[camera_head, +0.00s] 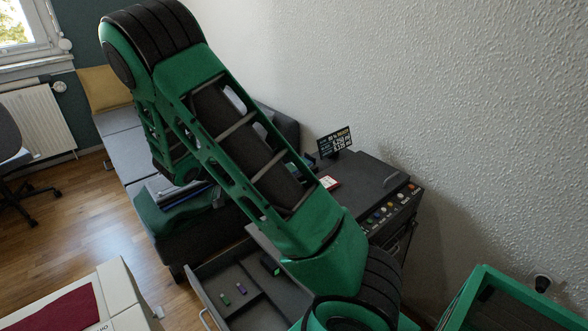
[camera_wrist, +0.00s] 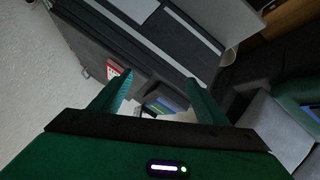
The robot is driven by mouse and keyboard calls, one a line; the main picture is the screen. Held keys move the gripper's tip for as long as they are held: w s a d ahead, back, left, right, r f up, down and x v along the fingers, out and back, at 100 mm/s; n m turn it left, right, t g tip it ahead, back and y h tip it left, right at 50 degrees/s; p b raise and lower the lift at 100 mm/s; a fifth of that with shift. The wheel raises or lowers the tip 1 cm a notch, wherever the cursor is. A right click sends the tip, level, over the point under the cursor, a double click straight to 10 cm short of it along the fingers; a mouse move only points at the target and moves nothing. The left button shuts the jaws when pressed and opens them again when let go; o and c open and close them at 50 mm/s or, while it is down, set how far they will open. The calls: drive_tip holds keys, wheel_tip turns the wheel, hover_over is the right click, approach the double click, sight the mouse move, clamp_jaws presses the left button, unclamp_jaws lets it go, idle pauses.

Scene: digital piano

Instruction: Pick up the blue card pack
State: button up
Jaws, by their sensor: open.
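My gripper (camera_wrist: 160,77) is open in the wrist view, with its two green fingers spread apart. A small blue item (camera_wrist: 166,103), possibly the blue card pack, shows between the fingers, partly hidden by other dark and grey shapes. It appears beyond the fingers, and I cannot tell how far. In the head view a small bluish item (camera_head: 309,160) shows at the edge of my arm, near the back of the dark cabinet top; I cannot tell if it is the pack. My gripper's fingers cannot be made out in the head view.
A red and white item (camera_head: 330,183) lies on the dark cabinet top (camera_head: 365,178), and a red item (camera_wrist: 113,70) shows beside the left finger. A black sign (camera_head: 335,142) stands behind. An open drawer (camera_head: 205,290) holds small green and purple items. A grey sofa (camera_head: 128,155) stands left.

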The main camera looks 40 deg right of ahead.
drive_tip(key=w+d+f+m+t+h, duration=0.1)
drive_tip(key=w+d+m+h, duration=0.2)
drive_tip(key=w+m+h, duration=0.4)
drive_tip(key=shift+s+d+f+n+h, duration=0.1)
drive_tip(key=shift+s+d+n+h, duration=0.2)
drive_tip(key=shift+d, duration=1.45)
drive_tip(key=shift+s+d+n+h, duration=0.25)
drive_tip(key=shift+s+d+n, duration=0.15)
drive_tip(key=shift+d, duration=1.4)
drive_tip(key=shift+s+d+f+n+h, duration=0.1)
drive_tip(key=shift+s+d+n+h, duration=0.25)
drive_tip(key=shift+d, duration=1.4)
drive_tip(key=shift+r, duration=0.1)
drive_tip(key=c, duration=1.3)
drive_tip(key=shift+w+r, duration=0.1)
